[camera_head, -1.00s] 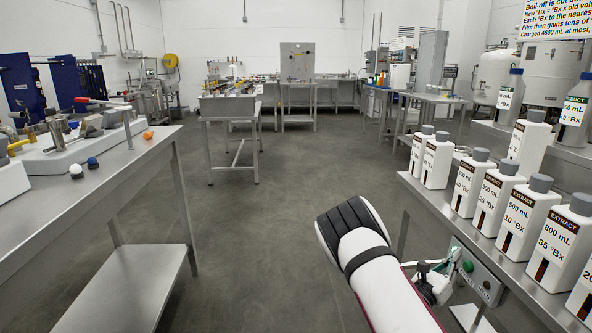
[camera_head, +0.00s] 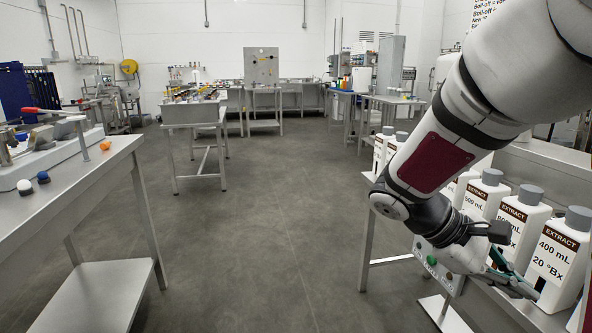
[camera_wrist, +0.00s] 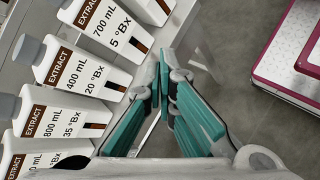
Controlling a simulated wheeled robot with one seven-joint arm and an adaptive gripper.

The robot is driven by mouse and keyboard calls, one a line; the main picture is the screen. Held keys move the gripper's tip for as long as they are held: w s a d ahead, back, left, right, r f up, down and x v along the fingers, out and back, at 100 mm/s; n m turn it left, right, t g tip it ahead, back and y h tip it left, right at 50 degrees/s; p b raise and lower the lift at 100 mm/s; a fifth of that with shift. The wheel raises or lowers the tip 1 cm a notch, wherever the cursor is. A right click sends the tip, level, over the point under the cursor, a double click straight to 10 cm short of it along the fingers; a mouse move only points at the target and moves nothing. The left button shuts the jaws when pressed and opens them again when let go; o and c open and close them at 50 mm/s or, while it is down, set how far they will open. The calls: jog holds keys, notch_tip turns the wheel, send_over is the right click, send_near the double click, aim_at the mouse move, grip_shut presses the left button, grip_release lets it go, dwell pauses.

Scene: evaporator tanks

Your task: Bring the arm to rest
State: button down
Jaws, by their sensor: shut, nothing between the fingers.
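My arm reaches down from the upper right in the head view and is bent at the elbow. My gripper (camera_head: 515,284) is low at the right, beside the row of extract bottles and near the bench edge. In the wrist view my gripper (camera_wrist: 167,75) shows its teal-padded fingers brought together at the tips, with nothing between them. The extract bottle marked 400 mL, 20 °Bx (camera_head: 556,258) stands upright just beyond the gripper; I cannot tell whether they touch. In the wrist view this bottle (camera_wrist: 82,76) is left of the fingers.
Several white bottles with grey caps line the right bench. A control panel with a green button (camera_head: 432,261) is on its front. The left bench (camera_head: 60,205) holds small balls and a fixture. Open grey floor (camera_head: 270,240) lies between. My base shows at right in the wrist view.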

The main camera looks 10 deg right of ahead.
jog(key=s+a+r+m+t+y, duration=0.1)
jog(key=s+a+m+t+y, duration=0.15)
jog(key=s+a+y, duration=0.45)
jog(key=s+a+m+t+y, duration=0.3)
jog(key=s+a, duration=0.5)
jog(key=a, duration=0.6)
notch_tip(320, 180, up, 26)
jog(key=t+p, duration=0.4)
jog(key=p, duration=2)
jog(key=shift+d+f+n+p, duration=0.15)
jog(key=shift+d+n+p, duration=0.15)
jog(key=shift+n, duration=0.15)
